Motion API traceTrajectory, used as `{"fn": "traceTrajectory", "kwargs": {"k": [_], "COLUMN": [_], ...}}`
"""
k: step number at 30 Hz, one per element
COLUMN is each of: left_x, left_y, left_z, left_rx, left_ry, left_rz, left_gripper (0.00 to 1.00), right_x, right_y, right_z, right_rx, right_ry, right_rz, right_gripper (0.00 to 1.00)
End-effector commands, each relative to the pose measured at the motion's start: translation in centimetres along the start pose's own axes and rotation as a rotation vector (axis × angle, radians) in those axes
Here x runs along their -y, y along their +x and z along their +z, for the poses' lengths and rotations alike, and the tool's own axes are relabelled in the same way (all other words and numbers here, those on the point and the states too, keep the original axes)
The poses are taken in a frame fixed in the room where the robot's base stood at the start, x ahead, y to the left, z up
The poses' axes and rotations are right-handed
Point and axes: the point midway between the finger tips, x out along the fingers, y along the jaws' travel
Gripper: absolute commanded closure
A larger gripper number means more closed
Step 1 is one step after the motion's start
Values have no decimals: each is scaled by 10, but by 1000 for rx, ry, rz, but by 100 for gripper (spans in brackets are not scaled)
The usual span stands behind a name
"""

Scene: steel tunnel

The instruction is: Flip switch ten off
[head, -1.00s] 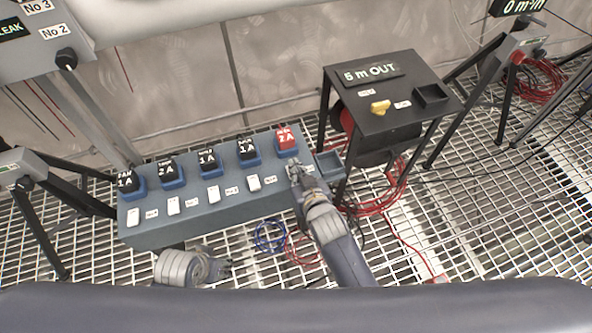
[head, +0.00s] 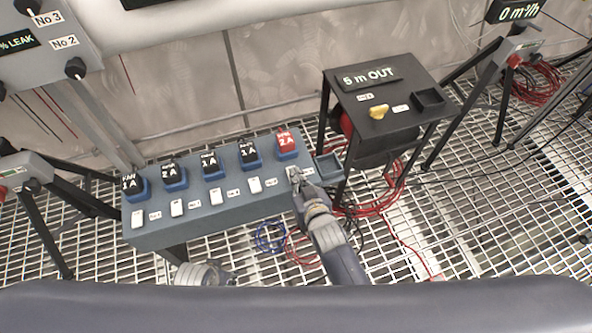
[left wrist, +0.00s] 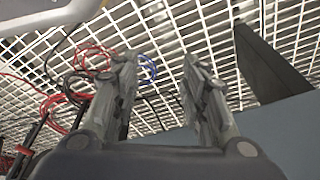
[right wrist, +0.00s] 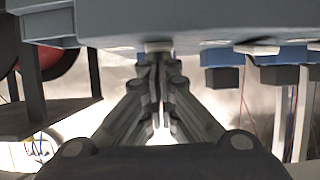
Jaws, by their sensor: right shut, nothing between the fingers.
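A blue-grey switch box (head: 160,236) carries a row of white rocker switches with small number labels, too small to read surely. The rightmost switch (head: 292,172), below the red plug, is mostly covered by my right gripper (head: 297,178). My right gripper is shut and empty, its tips at or very close to that switch; contact cannot be told. In the right wrist view the shut fingers (right wrist: 159,62) point at a pale switch (right wrist: 158,46) on the box. My left gripper (left wrist: 160,85) is open and empty over the grating, beside the box; in the head view it is mostly hidden.
Several black plugs (head: 209,163) and one red plug (head: 287,143) stand in blue sockets behind the switches. A black stand (head: 386,90) with a yellow knob (head: 378,112) is close at the right. Red cables (head: 375,207) and a blue coil (head: 270,238) lie on the grating.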

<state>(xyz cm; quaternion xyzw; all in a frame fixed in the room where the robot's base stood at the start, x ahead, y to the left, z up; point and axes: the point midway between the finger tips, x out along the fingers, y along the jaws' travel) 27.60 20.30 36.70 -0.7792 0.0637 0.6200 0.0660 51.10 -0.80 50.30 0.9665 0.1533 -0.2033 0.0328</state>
Motion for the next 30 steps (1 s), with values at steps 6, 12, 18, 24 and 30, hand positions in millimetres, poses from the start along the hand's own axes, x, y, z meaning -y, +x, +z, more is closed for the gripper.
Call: {"fn": "traceTrajectory", "kwargs": {"k": [6,12,18,24,30], "left_x": [0,0,0,0,-2], "left_y": [3,3,4,12,18], "left_z": [1,1,2,7,11], "left_rx": [1,1,-2,3,9], "left_ry": [0,0,1,1,2], "left_rz": [0,0,0,-1,4], "left_gripper": [60,60,60,60,60], "right_x": [-1,-1,-2,-2,-2], "right_y": [-2,-2,0,6,7], "right_z": [20,20,16,8,6], "right_rx": [40,40,39,37,35], "right_ry": [0,-1,0,0,0], "right_rz": [2,2,3,4,4], "right_gripper": [100,100,100,100,100]}}
